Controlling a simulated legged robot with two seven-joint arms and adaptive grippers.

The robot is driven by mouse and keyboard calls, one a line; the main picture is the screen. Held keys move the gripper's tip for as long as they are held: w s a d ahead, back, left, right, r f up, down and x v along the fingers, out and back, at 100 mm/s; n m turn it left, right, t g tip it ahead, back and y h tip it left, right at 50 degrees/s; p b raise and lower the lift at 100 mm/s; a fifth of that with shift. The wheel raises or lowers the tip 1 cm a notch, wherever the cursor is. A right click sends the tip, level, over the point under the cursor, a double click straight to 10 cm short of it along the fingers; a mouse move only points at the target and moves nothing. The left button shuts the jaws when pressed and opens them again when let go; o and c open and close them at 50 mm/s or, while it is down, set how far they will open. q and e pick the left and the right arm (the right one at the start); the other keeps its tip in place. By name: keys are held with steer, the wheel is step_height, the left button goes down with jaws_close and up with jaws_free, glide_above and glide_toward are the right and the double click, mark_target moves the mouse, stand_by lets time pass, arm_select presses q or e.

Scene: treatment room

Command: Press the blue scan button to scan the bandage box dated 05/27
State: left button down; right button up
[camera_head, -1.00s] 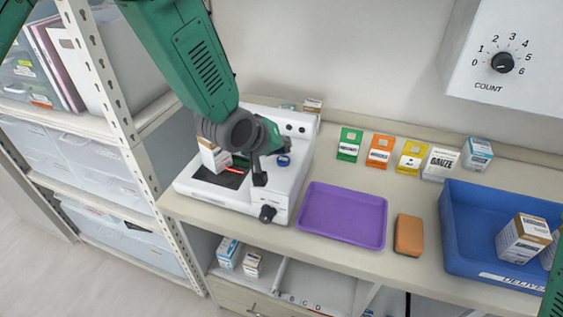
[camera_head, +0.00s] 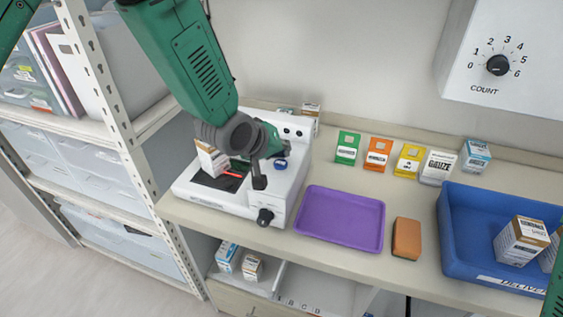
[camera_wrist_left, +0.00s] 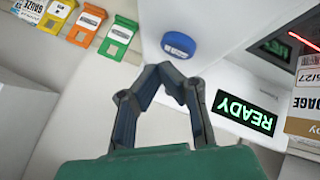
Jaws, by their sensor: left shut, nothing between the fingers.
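The white scanner (camera_head: 240,206) stands on the counter's left part. Its round blue button (camera_head: 281,164) also shows in the left wrist view (camera_wrist_left: 179,45), just beyond my fingertips. My left gripper (camera_head: 259,182) is over the scanner, shut and empty; its fingertips (camera_wrist_left: 170,72) seem a little short of the button, and I cannot tell whether they touch anything. A bandage box (camera_head: 211,157) sits on the scanner's dark plate by a red light line; its label in the wrist view (camera_wrist_left: 308,105) ends in "/27", partly cut off. The display (camera_wrist_left: 244,112) reads READY. My right gripper is not in view.
A purple tray (camera_head: 341,188) and an orange-brown block (camera_head: 407,238) lie right of the scanner. A blue bin (camera_head: 462,264) holds boxes at the right. Coloured packs and a gauze box (camera_head: 437,167) stand along the back. A shelf rack (camera_head: 128,145) stands close on the left.

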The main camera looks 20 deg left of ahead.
mark_target(281, 163)
arm_select(q)
steer(key=shift+d, duration=0.2)
steer(key=shift+a+f, duration=0.25)
steer(key=shift+a, duration=0.2)
steer(key=shift+a+f, duration=0.2)
steer(key=shift+a, duration=0.25)
steer(key=shift+s+d, duration=0.1)
steer(key=shift+d, duration=0.4)
steer(key=shift+a+f+b, duration=0.3)
steer(key=shift+a+f, duration=0.05)
steer(key=shift+d+r, duration=0.1)
steer(key=shift+d, duration=0.1)
steer(key=shift+d+r+p, duration=0.3)
steer(key=shift+r+p, duration=0.45)
steer(key=shift+r, duration=0.05)
steer(key=shift+r, duration=0.1)
step_height(281, 163, up, 5)
steer(key=p, duration=0.4)
